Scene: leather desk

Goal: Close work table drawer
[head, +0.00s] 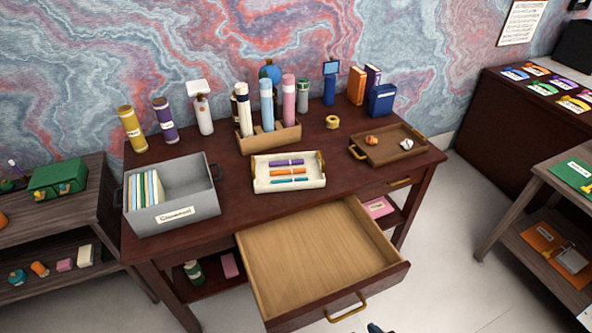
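The dark reddish-brown work table (240,215) has its front drawer (310,250) pulled far out. The drawer is empty, with a light wood inside and a dark front panel. A brass handle (346,308) is on the front panel. A small dark tip (375,328) shows at the bottom edge, just right of the handle and apart from it. It seems to be part of my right gripper, but too little shows to tell its opening. My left gripper is not in view.
On the table stand a grey bin (180,212) with folders, a cream tray (262,187) with pens, a wooden tray (375,160) and several bottles and books. A second brass handle (399,182) is at the right front. Shelves stand left and right; floor is clear.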

